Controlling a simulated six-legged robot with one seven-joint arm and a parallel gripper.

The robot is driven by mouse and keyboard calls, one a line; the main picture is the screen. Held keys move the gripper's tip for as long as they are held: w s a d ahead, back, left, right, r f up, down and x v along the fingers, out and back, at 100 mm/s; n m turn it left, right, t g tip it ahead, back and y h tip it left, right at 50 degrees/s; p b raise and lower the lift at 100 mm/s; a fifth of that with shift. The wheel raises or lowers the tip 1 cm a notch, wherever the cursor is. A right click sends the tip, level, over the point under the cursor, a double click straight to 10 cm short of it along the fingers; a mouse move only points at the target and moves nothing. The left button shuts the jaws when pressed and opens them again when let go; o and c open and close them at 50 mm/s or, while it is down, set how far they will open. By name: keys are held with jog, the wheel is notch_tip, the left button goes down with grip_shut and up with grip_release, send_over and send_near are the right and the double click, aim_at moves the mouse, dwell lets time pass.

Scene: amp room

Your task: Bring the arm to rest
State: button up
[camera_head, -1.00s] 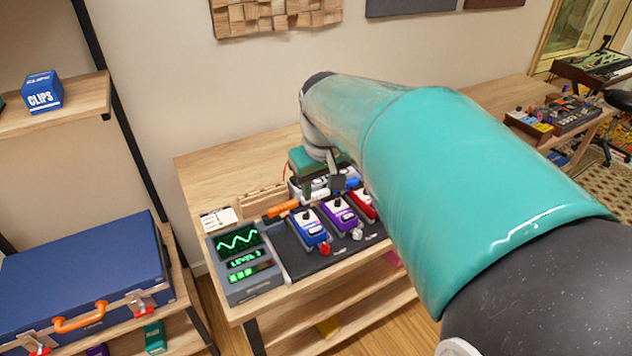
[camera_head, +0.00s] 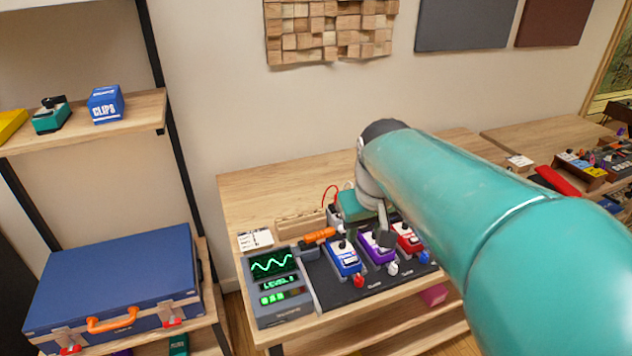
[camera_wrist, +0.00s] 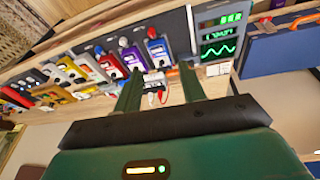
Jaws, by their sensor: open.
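My teal arm reaches from the right over the wooden bench in the head view. My gripper (camera_head: 368,228) hangs at its far end above the back of the pedal board, partly hidden by the arm's wrist. In the wrist view the two fingers of my gripper (camera_wrist: 160,82) stand apart with nothing held between them. Beyond them lie a blue pedal (camera_wrist: 158,50), a purple pedal (camera_wrist: 132,57) and a red pedal (camera_wrist: 112,66). Whether the fingers touch anything cannot be told.
The bench (camera_head: 240,200) carries a meter with a green screen (camera_head: 272,285), the pedal board (camera_head: 325,285) and an orange-handled tool (camera_head: 318,236). A blue case (camera_head: 120,280) lies at left. Above it, a shelf (camera_head: 140,115) holds a blue clips box (camera_head: 105,104). The bench's back left is clear.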

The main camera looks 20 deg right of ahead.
jog(key=s+a+f+t, duration=0.1)
jog(key=s+a+t, duration=0.1)
jog(key=s+a, duration=0.7)
jog(key=shift+s+a+f+n+t+y, duration=0.15)
jog(key=shift+s+f+n+t+y, duration=0.15)
jog(key=shift+s+y, duration=0.1)
